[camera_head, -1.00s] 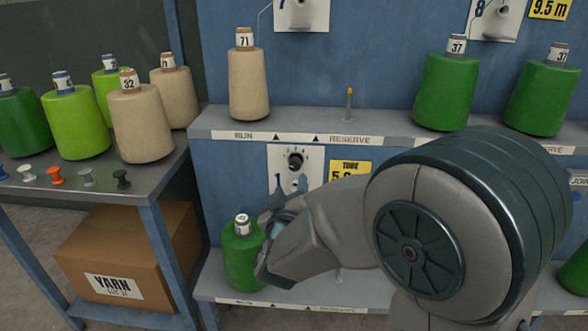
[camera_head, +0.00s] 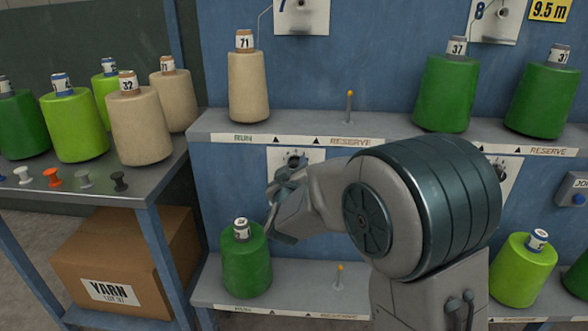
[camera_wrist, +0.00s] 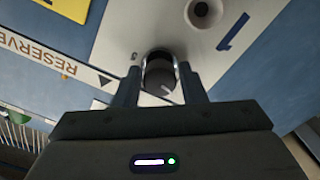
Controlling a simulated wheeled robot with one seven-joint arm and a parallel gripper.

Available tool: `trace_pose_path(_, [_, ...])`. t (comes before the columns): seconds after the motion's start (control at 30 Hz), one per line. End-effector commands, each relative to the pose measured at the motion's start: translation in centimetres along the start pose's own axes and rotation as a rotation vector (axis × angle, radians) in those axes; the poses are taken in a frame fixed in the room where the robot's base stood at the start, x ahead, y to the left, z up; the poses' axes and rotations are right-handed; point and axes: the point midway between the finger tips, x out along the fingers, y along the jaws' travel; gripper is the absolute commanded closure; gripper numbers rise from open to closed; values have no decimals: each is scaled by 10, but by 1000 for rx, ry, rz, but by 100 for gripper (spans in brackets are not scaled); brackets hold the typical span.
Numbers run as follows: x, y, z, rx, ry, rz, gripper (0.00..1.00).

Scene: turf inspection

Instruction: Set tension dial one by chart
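The tension dial (camera_head: 295,158) is a dark round knob on a white panel marked 1 (camera_wrist: 230,35), between the two shelves. In the wrist view the dial (camera_wrist: 160,72) lies between the tips of my gripper (camera_wrist: 159,82). The fingers stand apart, one on each side of the knob; I cannot tell whether they touch it. In the head view my gripper (camera_head: 284,180) is at the panel, just below the visible part of the dial. The fingers hide much of the dial's scale and pointer. No setting chart is readable.
A green cone (camera_head: 246,262) stands on the lower shelf close below my gripper. A beige cone (camera_head: 248,88) marked 71 is on the shelf above. That shelf's edge (camera_head: 225,138) runs just over the dial. A side table (camera_head: 150,180) holds more cones and coloured pegs.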

Motion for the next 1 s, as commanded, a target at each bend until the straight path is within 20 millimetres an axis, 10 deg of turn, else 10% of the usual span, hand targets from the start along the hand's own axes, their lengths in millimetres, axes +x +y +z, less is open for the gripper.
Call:
trace_pose_path(0.1, [0,0,0,0,0,0,94])
trace_pose_path(1.0, [0,-1,2,429,2,1,94])
